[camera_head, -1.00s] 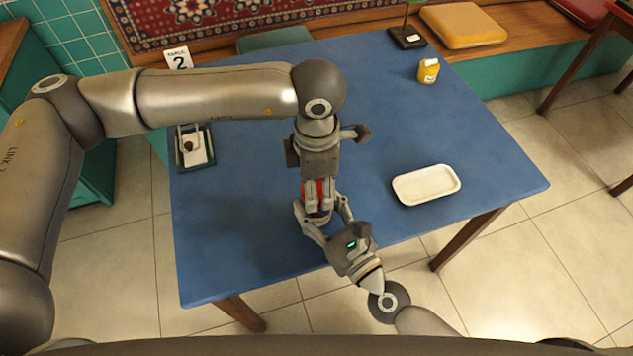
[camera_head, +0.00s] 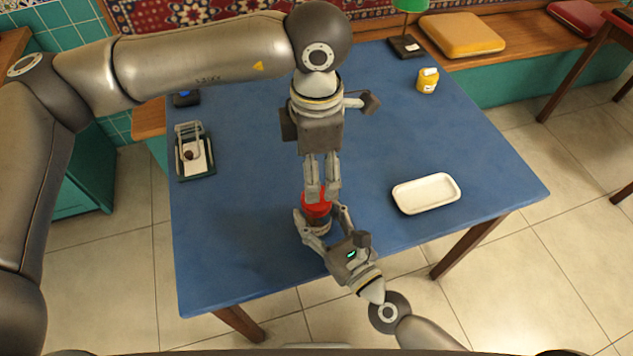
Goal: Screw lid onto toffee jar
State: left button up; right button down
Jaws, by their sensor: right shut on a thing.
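The toffee jar (camera_head: 318,227) stands near the front edge of the blue table, mostly hidden by my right gripper. My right gripper (camera_head: 320,221) is shut around the jar's sides from the front. The red lid (camera_head: 317,209) sits on top of the jar; whether it is fully tightened cannot be seen. My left gripper (camera_head: 322,194) points down from above, its fingers slightly apart with a narrow gap between them. Its fingertips overlap the back of the lid in the picture and appear to be above it, with nothing visible between them.
A white tray (camera_head: 426,194) lies to the right on the blue table (camera_head: 255,245). A yellow jar (camera_head: 427,81) and a green lamp (camera_head: 407,46) stand at the back right. The front left of the table is clear.

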pick_arm(q)
notch_tip(320, 180, up, 4)
jog(key=shift+f, duration=0.1)
pick_arm(e)
jog(key=c, duration=0.5)
grip_release()
jog(key=v, duration=1.2)
jog(key=shift+f, duration=0.1)
